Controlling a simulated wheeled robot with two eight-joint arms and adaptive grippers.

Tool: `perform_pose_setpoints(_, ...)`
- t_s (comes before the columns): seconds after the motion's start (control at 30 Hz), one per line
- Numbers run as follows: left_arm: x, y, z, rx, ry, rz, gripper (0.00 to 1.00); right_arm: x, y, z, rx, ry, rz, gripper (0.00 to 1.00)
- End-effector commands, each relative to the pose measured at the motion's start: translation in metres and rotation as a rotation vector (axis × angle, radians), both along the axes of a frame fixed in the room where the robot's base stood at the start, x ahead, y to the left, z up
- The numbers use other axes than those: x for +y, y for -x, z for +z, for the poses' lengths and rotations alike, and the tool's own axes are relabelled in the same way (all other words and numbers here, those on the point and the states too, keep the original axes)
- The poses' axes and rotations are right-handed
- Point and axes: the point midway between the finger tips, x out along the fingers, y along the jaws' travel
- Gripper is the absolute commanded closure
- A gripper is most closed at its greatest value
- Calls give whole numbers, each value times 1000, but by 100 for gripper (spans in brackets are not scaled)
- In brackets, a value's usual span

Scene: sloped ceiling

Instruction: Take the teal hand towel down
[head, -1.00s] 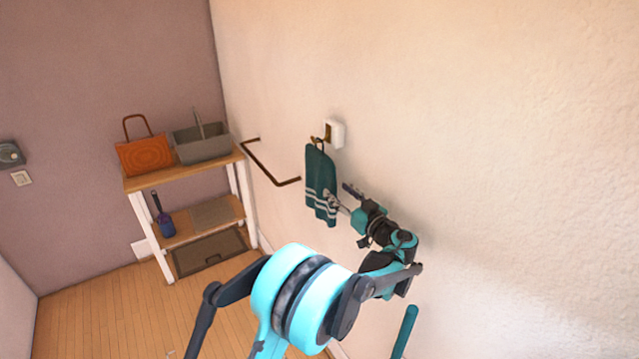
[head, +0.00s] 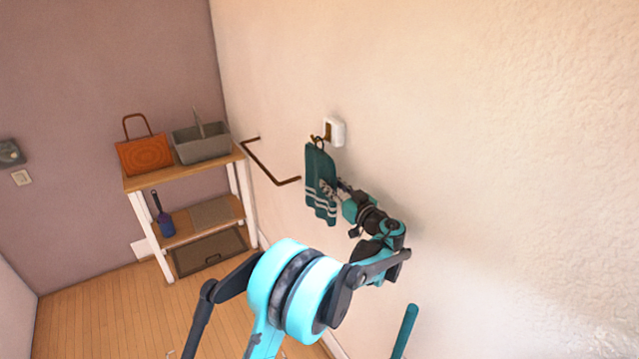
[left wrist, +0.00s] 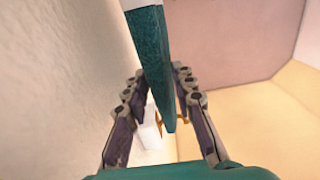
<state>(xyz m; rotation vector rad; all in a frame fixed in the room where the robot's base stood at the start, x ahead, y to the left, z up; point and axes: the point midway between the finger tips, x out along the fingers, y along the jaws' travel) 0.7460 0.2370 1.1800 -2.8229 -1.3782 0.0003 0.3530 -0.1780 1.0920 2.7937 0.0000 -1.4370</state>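The teal hand towel (head: 319,170), with white stripes near its lower end, hangs by a loop from a small hook on a white wall mount (head: 335,132). My left gripper (head: 331,187) is at the towel's right edge, at mid-height. In the left wrist view the towel (left wrist: 152,60) runs edge-on between the two fingers (left wrist: 158,76). The fingers stand apart on either side of it, with narrow gaps visible. Whether a fingertip touches the cloth is hard to tell. The white mount (left wrist: 151,127) shows beyond the towel. My right gripper is out of view.
A dark wall rail (head: 265,166) sticks out left of the towel. A wooden shelf unit (head: 188,174) in the corner holds an orange bag (head: 144,155) and a grey basket (head: 201,147). The wall right of the towel is bare.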

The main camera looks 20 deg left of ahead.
Motion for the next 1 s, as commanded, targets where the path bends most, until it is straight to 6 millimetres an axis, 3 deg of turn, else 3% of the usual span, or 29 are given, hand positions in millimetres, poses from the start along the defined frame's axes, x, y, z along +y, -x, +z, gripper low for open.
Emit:
perform_pose_setpoints(0.67,0,0,28,-1,-1,0,100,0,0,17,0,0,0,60)
perform_pose_setpoints(1.0,9,11,28,-1,-1,0,100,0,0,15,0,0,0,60)
